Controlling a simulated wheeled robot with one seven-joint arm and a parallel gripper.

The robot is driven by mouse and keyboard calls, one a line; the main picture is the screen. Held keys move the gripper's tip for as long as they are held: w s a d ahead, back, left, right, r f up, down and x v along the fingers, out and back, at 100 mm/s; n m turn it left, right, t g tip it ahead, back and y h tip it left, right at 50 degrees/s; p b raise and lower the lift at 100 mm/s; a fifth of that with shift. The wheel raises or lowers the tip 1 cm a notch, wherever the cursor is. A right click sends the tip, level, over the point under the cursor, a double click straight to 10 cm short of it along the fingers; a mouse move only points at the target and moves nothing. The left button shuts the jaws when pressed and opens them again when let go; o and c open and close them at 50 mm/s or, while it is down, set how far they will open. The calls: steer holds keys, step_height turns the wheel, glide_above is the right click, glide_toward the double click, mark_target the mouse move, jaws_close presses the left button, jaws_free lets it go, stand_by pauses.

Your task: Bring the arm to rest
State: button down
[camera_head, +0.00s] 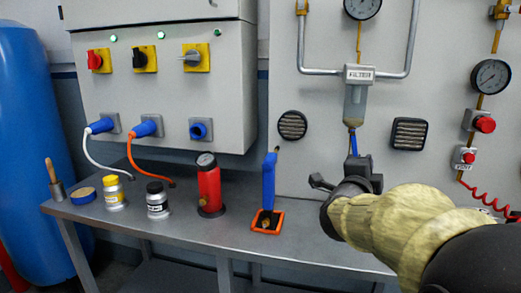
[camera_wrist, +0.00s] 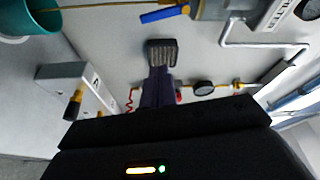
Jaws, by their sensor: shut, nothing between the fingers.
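My arm reaches in from the lower right of the head view, its yellowish sleeve and dark wrist in front of the grey wall panel (camera_head: 330,95). My gripper (camera_head: 354,158) is shut and empty, with its fingers pointing up just below the filter (camera_head: 355,105). A blue lever (camera_head: 353,143) under the filter appears close to the fingertips; I cannot tell whether they touch. In the wrist view my gripper (camera_wrist: 158,76) shows as dark closed fingers, overlapping the lower edge of a vent (camera_wrist: 162,52). The blue lever (camera_wrist: 163,14) lies above, apart from the fingers in that picture.
The metal bench (camera_head: 180,228) carries a red cylinder (camera_head: 209,185), a blue-handled tool in an orange tray (camera_head: 268,190) and two jars, left of my arm. Gauges (camera_head: 490,76) and red buttons (camera_head: 485,124) are at the right. A blue tank (camera_head: 28,140) stands far left.

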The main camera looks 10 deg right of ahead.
steer(key=a+f+n+y, duration=0.3)
steer(key=a+f+n, duration=0.1)
steer(key=f, duration=0.1)
steer(key=a+f+n+g+y, duration=0.1)
steer(key=a+f+n+y, duration=0.2)
steer(key=a+f+n, duration=0.1)
steer(key=a+f+n+g+y, duration=0.1)
steer(key=a+f+n+y, duration=0.2)
steer(key=f, duration=0.4)
steer(key=shift+a+f+n, duration=0.1)
steer(key=shift+a+n, duration=0.4)
steer(key=shift+n, duration=0.3)
steer(key=s+a+f+n+g+y, duration=0.2)
steer(key=s+a+f+n+g, duration=0.1)
steer(key=s+f+n+g, duration=0.35)
steer(key=s+a+f+n+g+y, duration=0.1)
steer(key=s+a+f+n+g, duration=0.3)
steer(key=s+f, duration=0.5)
step_height(320, 180, up, 30)
steer(key=t+p, duration=0.1)
steer(key=p, duration=2.8)
steer(key=shift+s+d+n, duration=0.2)
steer(key=shift+s+n, duration=0.15)
steer(key=shift+s, duration=0.1)
steer(key=shift+f, duration=0.1)
